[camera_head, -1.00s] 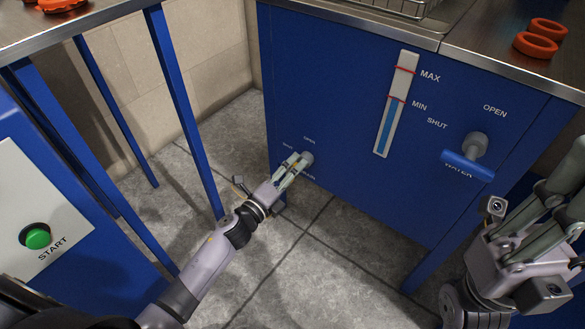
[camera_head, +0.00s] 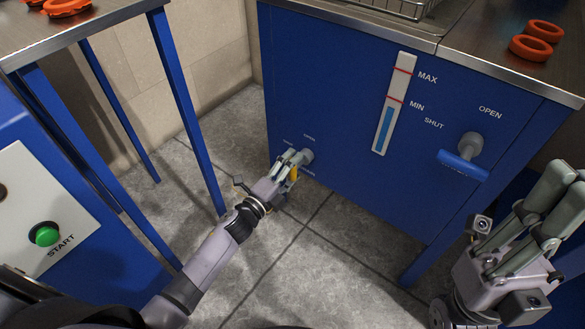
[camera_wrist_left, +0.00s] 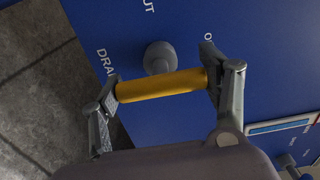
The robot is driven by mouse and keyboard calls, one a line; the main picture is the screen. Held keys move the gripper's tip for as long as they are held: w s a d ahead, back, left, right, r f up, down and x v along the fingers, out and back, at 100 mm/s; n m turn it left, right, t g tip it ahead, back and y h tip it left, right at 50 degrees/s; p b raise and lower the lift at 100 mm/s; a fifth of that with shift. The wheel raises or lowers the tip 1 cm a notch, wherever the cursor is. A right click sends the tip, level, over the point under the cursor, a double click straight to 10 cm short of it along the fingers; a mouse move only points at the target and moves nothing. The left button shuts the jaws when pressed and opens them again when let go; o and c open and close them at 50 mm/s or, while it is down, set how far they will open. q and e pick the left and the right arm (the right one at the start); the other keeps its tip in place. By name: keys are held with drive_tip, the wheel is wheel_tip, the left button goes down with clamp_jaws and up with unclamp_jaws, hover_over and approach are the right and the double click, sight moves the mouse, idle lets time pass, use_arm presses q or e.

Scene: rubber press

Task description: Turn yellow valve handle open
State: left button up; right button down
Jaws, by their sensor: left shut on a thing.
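The yellow valve handle (camera_wrist_left: 162,86) is a short bar on a grey round stem (camera_wrist_left: 159,57) on the blue panel. In the left wrist view it spans between the two fingers of my left gripper (camera_wrist_left: 160,88), which is shut on it at its ends. In the head view my left gripper (camera_head: 290,168) is at the lower left of the panel, and only a small part of the yellow handle (camera_head: 294,173) shows beside its fingers.
A blue WATER handle (camera_head: 463,165) sticks out at the panel's right. A level gauge (camera_head: 395,105) is left of it. A blue table leg (camera_head: 187,110) stands left of my left arm. A green START button (camera_head: 44,235) is at lower left. Orange rings (camera_head: 530,47) lie on the top.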

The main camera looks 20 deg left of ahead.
use_arm(q)
drive_tip(key=o, duration=0.9)
drive_tip(key=shift+a, duration=0.1)
drive_tip(key=shift+o, duration=1.3)
drive_tip(key=v, duration=1.2)
